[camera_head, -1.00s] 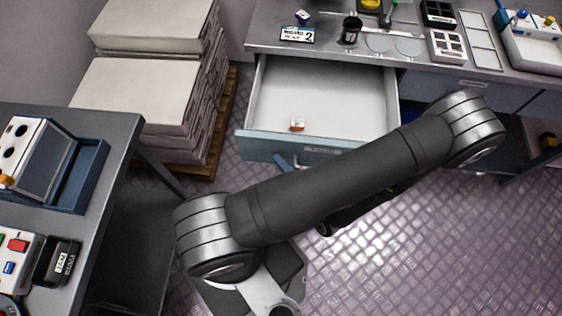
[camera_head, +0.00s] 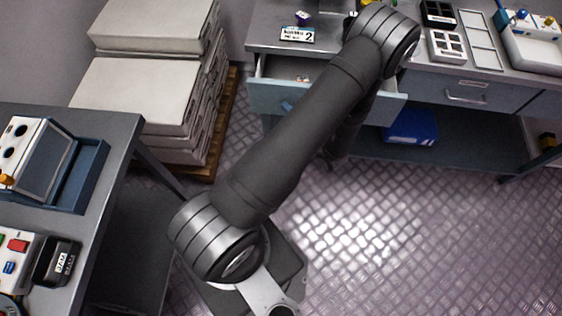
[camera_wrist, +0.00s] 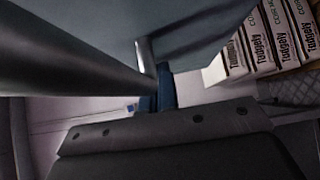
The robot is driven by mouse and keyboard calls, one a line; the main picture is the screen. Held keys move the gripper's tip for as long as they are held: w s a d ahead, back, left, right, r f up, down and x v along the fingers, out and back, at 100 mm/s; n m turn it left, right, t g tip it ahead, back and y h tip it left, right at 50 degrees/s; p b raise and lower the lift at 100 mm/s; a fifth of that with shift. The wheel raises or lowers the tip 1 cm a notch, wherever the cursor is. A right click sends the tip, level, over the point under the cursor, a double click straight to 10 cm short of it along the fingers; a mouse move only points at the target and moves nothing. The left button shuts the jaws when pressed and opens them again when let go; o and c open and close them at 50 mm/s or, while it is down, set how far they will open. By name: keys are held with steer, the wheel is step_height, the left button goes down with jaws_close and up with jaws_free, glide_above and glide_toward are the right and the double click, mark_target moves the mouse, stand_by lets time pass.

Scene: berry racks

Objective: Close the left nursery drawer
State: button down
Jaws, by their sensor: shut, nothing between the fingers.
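The left nursery drawer (camera_head: 283,98) is a grey-blue drawer under the back bench. My arm crosses in front and hides much of the drawer. My gripper (camera_wrist: 159,90) shows in the wrist view as blue fingers, shut and empty, close to the drawer front (camera_wrist: 205,35) and its metal handle (camera_wrist: 147,58). Exact contact is hard to tell.
The back bench (camera_head: 270,38) holds a label plate (camera_head: 298,35), trays (camera_head: 447,46) and a white device (camera_head: 535,40). A closed drawer (camera_head: 465,95) is to the right, with a blue bin (camera_head: 413,127) below. Stacked boxes (camera_head: 135,95) stand left. The middle floor is clear.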

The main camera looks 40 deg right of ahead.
mark_target(292, 79)
steer(key=w+d, duration=0.9)
steer(key=shift+w+d, duration=0.25)
steer(key=shift+d, duration=0.05)
steer(key=shift+w+r, duration=0.1)
steer(key=shift+s+a, duration=0.25)
steer(key=shift+s, duration=0.05)
steer(key=shift+s+a, duration=1.2)
steer(key=shift+s, duration=0.05)
steer(key=s, duration=1)
steer(key=shift+s+a, duration=0.15)
steer(key=shift+a, duration=0.05)
